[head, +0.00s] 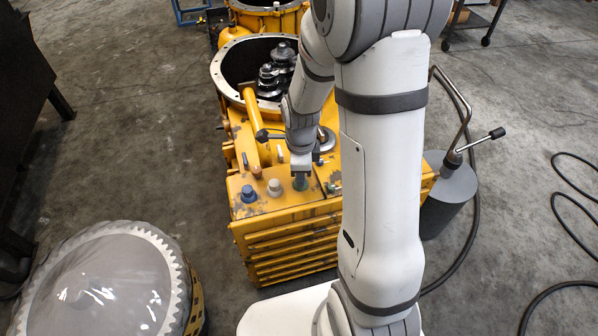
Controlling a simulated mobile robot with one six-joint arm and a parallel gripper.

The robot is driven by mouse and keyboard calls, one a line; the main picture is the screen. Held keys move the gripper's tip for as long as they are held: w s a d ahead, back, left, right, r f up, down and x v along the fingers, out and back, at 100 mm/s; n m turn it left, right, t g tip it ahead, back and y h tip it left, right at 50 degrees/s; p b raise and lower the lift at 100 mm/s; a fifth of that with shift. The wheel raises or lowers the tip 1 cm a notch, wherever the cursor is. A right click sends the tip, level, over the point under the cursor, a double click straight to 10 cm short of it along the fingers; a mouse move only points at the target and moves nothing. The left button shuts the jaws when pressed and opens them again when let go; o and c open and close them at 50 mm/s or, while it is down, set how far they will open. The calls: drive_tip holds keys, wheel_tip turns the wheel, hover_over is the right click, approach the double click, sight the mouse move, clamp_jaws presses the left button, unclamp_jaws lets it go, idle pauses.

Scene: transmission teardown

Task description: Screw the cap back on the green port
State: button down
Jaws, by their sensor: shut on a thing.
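The yellow transmission housing (290,212) stands in the middle of the head view, with a row of ports along its near top edge. My gripper (300,174) points down over this row and is shut on a small dull green cap (300,184). The cap is at the housing's top surface, to the right of the pale grey cap. The green port is hidden under the cap and gripper, so I cannot tell whether the cap is seated or threaded.
A blue cap (249,194) and a pale grey cap (274,187) sit to the left. Dark gears (275,72) show in the housing's round opening. A large toothed disc (98,285) is at lower left. A grey cylinder (450,195) with a bent handle stands at right. Hoses lie on the floor.

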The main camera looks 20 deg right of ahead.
drive_tip(key=m, duration=0.6)
drive_tip(key=shift+m+p, duration=0.4)
drive_tip(key=c, duration=1.1)
unclamp_jaws()
wheel_tip(320, 180, up, 6)
drive_tip(key=p, duration=0.5)
drive_tip(key=shift+r, duration=0.1)
